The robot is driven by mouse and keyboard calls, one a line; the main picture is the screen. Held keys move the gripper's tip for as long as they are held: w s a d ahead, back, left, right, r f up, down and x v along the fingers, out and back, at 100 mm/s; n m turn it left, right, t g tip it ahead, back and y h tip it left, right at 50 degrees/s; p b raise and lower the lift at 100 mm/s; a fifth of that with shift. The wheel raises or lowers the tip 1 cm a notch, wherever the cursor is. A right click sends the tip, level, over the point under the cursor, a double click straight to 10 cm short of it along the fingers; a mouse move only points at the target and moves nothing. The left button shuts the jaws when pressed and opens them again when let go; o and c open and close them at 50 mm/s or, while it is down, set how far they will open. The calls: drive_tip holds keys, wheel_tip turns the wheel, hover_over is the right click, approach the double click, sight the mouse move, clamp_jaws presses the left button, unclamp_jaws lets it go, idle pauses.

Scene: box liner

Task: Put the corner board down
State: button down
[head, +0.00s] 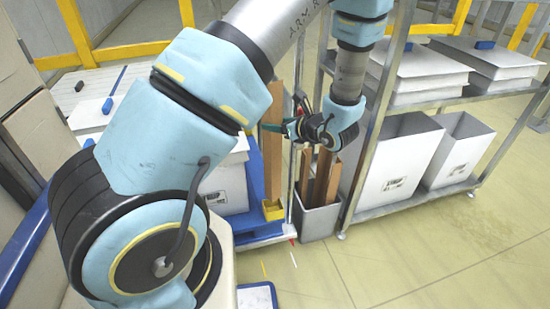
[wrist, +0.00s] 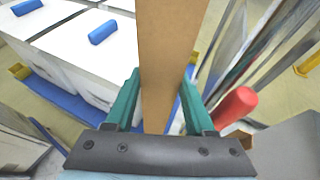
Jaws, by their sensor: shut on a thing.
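A brown corner board (head: 272,165) stands upright at the near corner of the blue pallet (head: 258,224). Its lower end meets a yellow corner piece (head: 272,211) there; I cannot tell whether it bears on it. My gripper (head: 272,127) reaches in from the right and is shut on this board. In the wrist view the board (wrist: 170,50) runs up between the green fingers of my gripper (wrist: 160,103). More brown boards (head: 323,178) stand in a grey bin (head: 318,217) to the right of the pallet, below my wrist.
White boxes (wrist: 95,50) with blue blocks on top stand on the pallet beside the board. A metal rack (head: 365,140) with white cartons and open bins is on the right. A red handle (wrist: 235,104) is close to my gripper's right.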

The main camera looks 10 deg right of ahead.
sight(277, 151)
wheel_tip(277, 151, down, 10)
drive_tip(key=shift+r, duration=0.2)
drive_tip(key=shift+b, duration=0.3)
drive_tip(key=shift+f, duration=0.2)
drive_tip(key=c, duration=0.5)
unclamp_jaws()
drive_tip(key=shift+r, duration=0.1)
